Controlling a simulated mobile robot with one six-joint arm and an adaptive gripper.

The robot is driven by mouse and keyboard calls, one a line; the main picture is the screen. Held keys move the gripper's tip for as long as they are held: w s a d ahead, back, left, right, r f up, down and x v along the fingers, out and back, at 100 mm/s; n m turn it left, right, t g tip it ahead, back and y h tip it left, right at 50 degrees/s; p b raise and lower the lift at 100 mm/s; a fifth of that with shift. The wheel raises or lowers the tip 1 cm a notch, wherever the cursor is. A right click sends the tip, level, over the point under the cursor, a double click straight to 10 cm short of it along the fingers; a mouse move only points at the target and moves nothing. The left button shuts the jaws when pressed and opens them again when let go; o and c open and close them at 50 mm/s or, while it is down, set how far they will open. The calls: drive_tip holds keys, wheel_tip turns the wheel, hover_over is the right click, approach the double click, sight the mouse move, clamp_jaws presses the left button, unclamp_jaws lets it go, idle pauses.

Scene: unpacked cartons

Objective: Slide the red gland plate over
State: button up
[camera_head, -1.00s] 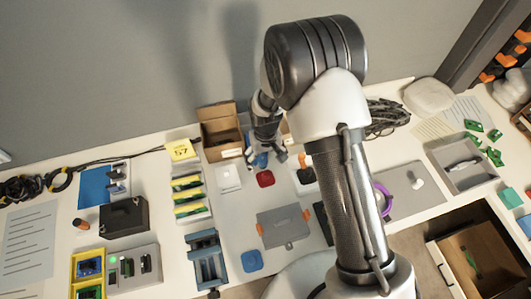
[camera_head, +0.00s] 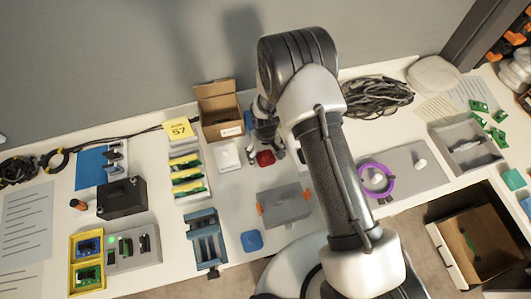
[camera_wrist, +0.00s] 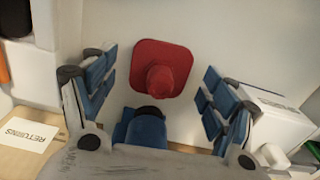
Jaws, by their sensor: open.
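The red gland plate (camera_head: 265,158) lies flat on the white table. In the wrist view the red gland plate (camera_wrist: 160,62) is a rounded square with a raised round red knob in its middle. My gripper (camera_head: 266,140) is at the plate's far side in the head view, pointing down. In the wrist view my gripper (camera_wrist: 160,95) has its blue-padded fingers spread wide, one to each side of the plate, and holds nothing. A gap shows between each finger and the plate. How high the fingertips are above the table is hard to tell.
A white plate (camera_head: 228,157) lies left of the red one, and a blue plate (camera_head: 251,241) lies near the front edge. An open cardboard box (camera_head: 219,117) stands behind. A grey box with orange clips (camera_head: 284,207) is in front. My arm hides table to the right.

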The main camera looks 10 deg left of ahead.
drive_tip(key=shift+c, duration=0.3)
drive_tip(key=c, duration=1.1)
